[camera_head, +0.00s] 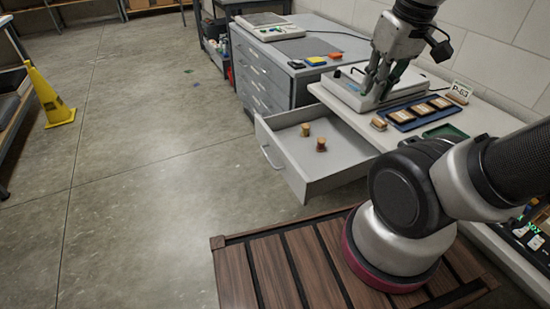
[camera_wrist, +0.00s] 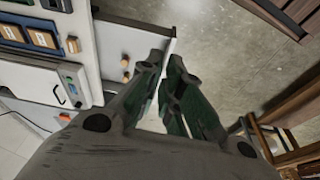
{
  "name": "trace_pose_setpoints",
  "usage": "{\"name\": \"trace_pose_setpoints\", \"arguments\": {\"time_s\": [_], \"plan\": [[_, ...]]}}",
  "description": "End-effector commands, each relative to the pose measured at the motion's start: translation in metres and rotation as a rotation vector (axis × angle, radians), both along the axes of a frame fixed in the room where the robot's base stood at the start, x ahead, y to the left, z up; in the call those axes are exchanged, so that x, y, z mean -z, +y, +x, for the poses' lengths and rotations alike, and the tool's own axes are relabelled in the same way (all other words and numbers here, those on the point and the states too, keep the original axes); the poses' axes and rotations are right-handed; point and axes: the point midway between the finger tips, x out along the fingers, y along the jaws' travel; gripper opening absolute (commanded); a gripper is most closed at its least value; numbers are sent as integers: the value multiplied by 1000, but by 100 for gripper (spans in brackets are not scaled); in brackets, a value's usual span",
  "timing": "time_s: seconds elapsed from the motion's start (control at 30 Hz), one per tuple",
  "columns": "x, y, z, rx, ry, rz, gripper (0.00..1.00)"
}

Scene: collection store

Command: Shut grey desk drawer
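The grey desk drawer (camera_head: 292,178) is pulled well out from under the light worktop, its front and curved handle (camera_head: 270,158) facing left. In the wrist view the drawer (camera_wrist: 108,52) lies beyond my fingers, on the upper left. Two small brown cork-like pieces, one (camera_head: 305,130) behind the other (camera_head: 321,145), stand in it. My gripper (camera_head: 374,92) is over the white device on the worktop, behind and to the right of the drawer. In the wrist view its dark green fingers (camera_wrist: 166,60) have a narrow gap between the tips, with nothing held. It does not touch the drawer.
The white device (camera_head: 345,90), a blue tray of small boxes (camera_head: 397,117) and a P-63 sign (camera_head: 460,92) crowd the worktop. A grey cabinet (camera_head: 262,75) stands behind the drawer. The floor left of the drawer is clear, up to a yellow floor sign (camera_head: 45,95).

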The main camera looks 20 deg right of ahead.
Motion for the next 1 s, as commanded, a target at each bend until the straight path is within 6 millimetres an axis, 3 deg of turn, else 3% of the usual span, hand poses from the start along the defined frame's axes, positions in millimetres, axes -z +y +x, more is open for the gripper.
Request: {"name": "trace_pose_setpoints", "arguments": {"time_s": [0.37,0.8,0.9,1.0], "plan": [[97,74,77,-429,380,-226,0],[262,178,157,-1190,541,-514,0],[287,197,184,-1364,503,-540,0],[282,219,211,-1523,413,-558,0]]}}
